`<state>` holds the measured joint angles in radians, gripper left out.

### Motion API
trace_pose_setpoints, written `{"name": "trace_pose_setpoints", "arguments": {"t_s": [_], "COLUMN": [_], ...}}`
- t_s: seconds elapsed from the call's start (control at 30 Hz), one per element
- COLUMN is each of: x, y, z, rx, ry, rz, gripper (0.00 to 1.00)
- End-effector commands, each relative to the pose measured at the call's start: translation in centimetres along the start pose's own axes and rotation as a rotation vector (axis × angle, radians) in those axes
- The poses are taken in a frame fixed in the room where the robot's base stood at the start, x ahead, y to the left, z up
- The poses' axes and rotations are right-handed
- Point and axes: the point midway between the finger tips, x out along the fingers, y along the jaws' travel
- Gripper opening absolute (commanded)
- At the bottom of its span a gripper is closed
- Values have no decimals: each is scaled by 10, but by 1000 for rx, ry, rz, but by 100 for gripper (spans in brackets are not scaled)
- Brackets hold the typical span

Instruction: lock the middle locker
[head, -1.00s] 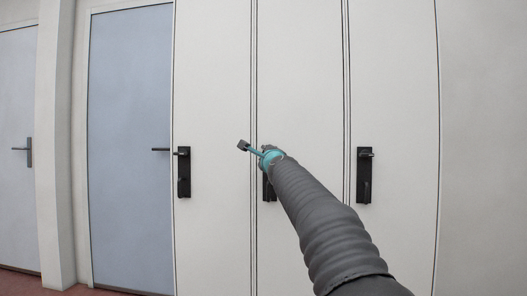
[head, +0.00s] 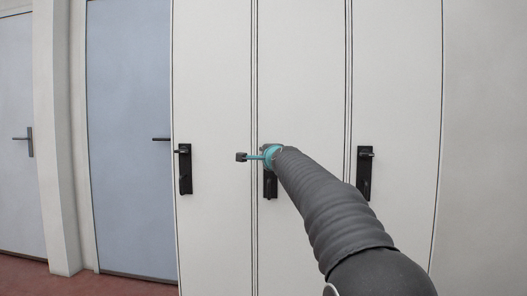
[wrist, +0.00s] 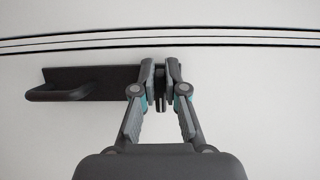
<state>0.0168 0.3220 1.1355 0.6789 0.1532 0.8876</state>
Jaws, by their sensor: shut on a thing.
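The middle locker is a tall white door (head: 300,80) with a black lock plate (head: 270,187), partly hidden by my arm in the head view. In the wrist view the plate (wrist: 100,82) lies sideways, with its lever handle (wrist: 58,95) at the left end. My gripper (wrist: 160,72) is at the plate's right end, its two fingers shut on a small dark lock knob (wrist: 160,103) that shows between them. The fingers hide most of the knob, so its exact turn is hard to tell.
The left locker's black plate (head: 185,168) and the right locker's black plate (head: 364,173) each carry a handle. A blue-grey door (head: 130,90) stands to the left, past it a white pillar (head: 55,150). Reddish floor (head: 75,286) shows at lower left.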

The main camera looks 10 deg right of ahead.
Motion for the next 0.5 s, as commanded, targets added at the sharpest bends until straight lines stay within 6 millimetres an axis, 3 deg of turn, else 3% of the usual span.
{"name": "trace_pose_setpoints", "arguments": {"t_s": [0.37, 0.4, 0.47, 0.5], "x": [0, 0, 0, 0], "y": [1, 1, 1, 0], "z": [-4, -4, -4, -4], "rx": [-6, -6, -6, -6], "ry": [7, 7, 7, 7], "rz": [0, 0, 0, 0], "gripper": [0, 21, 36, 36]}}
